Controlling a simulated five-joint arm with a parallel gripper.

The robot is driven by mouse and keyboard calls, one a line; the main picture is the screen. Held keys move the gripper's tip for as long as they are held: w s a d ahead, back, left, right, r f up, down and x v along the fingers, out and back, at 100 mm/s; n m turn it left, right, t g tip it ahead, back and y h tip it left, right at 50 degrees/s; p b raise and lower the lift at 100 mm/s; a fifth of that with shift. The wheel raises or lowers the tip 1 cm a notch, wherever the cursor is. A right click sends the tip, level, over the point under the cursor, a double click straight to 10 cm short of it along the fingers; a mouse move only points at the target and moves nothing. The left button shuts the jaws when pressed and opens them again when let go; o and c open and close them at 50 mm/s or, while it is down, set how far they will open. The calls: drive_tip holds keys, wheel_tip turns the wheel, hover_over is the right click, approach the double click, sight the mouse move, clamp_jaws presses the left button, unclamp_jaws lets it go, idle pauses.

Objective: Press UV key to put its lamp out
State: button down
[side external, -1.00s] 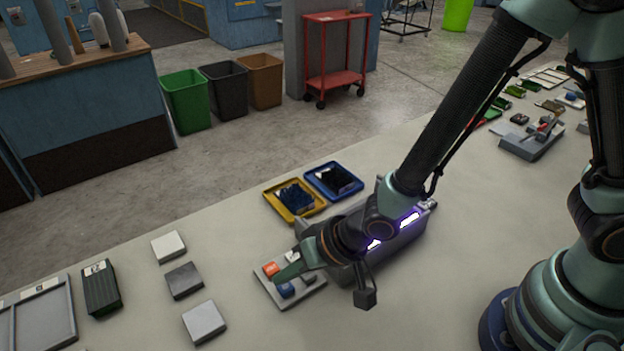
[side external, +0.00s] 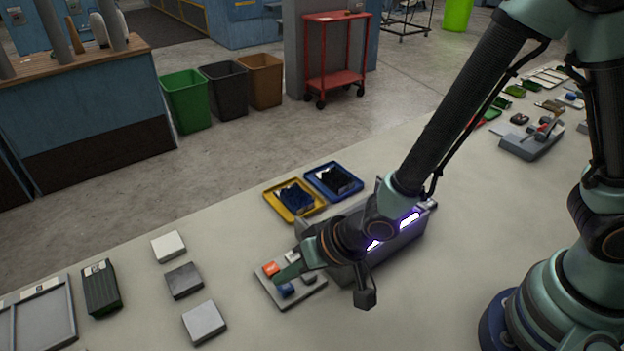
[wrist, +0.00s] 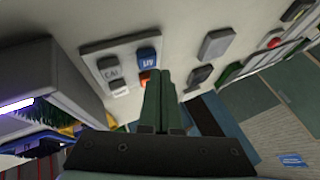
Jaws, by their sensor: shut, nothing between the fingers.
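The key panel (side external: 262,287) is a flat grey plate on the bench. In the wrist view, its blue key (wrist: 147,56) reads UV, and a grey key (wrist: 108,62) seems to read CAL. The blue key also shows in the side view (side external: 285,290). The lamp box (side external: 400,240) glows violet-white, so its lamp (side external: 408,218) is lit. My gripper (wrist: 167,74) is shut and empty, its tips over the panel near the orange and blue keys. I cannot tell whether they touch.
A yellow tray (side external: 272,205) and a blue tray (side external: 313,181) with dark turf stand behind the lamp box. Several flat blocks (side external: 184,281) and a shallow grey tray (side external: 72,318) lie to the left. The bench front is clear.

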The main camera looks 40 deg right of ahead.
sight(289, 288)
drive_tip(key=shift+f, duration=0.15)
drive_tip(key=shift+f, duration=0.25)
drive_tip(key=shift+f, duration=0.3)
idle(0.5)
drive_tip(key=shift+r, duration=0.75)
drive_tip(key=shift+r, duration=0.1)
wheel_tip(289, 288, up, 6)
drive_tip(key=shift+f, duration=0.1)
idle(0.5)
